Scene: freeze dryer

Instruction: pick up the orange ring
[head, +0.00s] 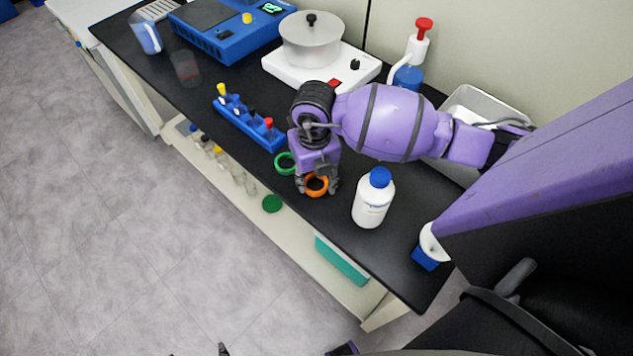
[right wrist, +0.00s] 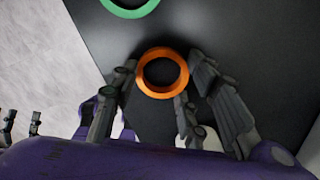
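The orange ring (head: 317,193) lies flat on the black bench top near its front edge. My right gripper (head: 316,186) points down over it, with a finger on each side of the ring. In the right wrist view the ring (right wrist: 141,79) shows between the spread fingers of the right gripper (right wrist: 163,78). The fingers are open; whether they touch the ring I cannot tell. In the right wrist view, fingers of my left gripper (right wrist: 21,122) show apart at the left edge, over the floor.
A green ring (head: 278,165) lies close by, up and left. A white bottle with a blue cap (head: 371,207) stands to the right. A blue rack (head: 240,121) is to the left. Behind are a hot plate (head: 284,77) with a pot (head: 311,45) and a metal tray (head: 478,93).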

